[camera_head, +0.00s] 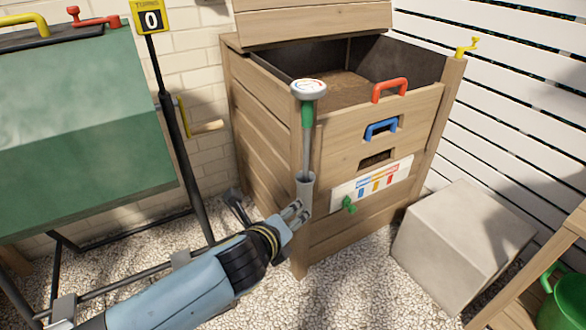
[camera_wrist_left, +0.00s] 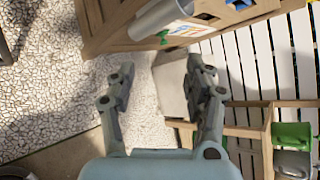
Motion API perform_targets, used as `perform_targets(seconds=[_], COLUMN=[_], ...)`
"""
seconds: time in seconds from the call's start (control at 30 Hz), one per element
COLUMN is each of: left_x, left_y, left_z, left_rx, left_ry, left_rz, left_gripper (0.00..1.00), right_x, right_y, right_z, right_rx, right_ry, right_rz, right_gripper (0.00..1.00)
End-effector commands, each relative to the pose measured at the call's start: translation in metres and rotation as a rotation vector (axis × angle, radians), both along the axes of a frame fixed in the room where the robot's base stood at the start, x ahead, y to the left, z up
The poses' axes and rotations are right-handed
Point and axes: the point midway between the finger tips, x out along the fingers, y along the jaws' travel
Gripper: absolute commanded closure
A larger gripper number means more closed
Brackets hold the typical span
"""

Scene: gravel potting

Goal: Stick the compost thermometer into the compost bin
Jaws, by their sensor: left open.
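The compost thermometer (camera_head: 308,112) has a round white dial on top and a green grip. It stands upright in a grey tube holder (camera_head: 305,190) at the front left corner of the wooden compost bin (camera_head: 340,150). The bin's lid is raised and dark compost (camera_head: 343,90) shows inside. My left gripper (camera_head: 266,204) is open and empty, low beside the holder on its left. In the left wrist view the open fingers (camera_wrist_left: 160,85) have nothing between them, and the holder (camera_wrist_left: 170,17) shows beyond them. My right gripper is not in view.
A green tumbler (camera_head: 85,130) with a yellow counter sign (camera_head: 151,20) stands at the left. A pale block (camera_head: 465,240) sits on the gravel right of the bin. A wooden shelf with a green bucket (camera_head: 567,300) is at the lower right.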

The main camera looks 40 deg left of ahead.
Motion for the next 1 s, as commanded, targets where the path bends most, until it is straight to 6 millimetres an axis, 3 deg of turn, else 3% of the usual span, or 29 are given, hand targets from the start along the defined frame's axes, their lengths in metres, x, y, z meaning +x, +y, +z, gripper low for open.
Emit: perform_targets(seconds=[0.03, 0.1, 0.2, 0.3, 0.37, 0.63, 1.0], left_x=[0.017, 0.036, 0.046, 0.048, 0.048, 0.078, 0.136], left_y=[0.002, 0.007, 0.013, 0.018, 0.02, 0.033, 0.057], left_z=[0.016, 0.062, 0.118, 0.155, 0.168, 0.181, 0.178], left_rx=[0.165, 0.412, 0.691, 0.872, 0.933, 0.976, 0.972], left_ry=[-0.048, -0.102, -0.148, -0.164, -0.167, -0.172, -0.17], left_rz=[-0.06, -0.119, -0.144, -0.139, -0.135, -0.13, -0.131], left_gripper=[0.48, 0.48, 0.48, 0.48, 0.48, 0.48, 0.48], right_x=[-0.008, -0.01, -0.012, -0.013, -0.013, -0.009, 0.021], right_y=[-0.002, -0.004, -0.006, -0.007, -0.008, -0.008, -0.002], right_z=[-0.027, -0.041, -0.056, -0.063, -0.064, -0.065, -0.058], right_rx=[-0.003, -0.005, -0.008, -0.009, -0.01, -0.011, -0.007], right_ry=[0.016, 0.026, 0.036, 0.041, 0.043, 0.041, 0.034], right_rz=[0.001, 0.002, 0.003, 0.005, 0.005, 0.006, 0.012], right_gripper=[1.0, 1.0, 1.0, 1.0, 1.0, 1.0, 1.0])
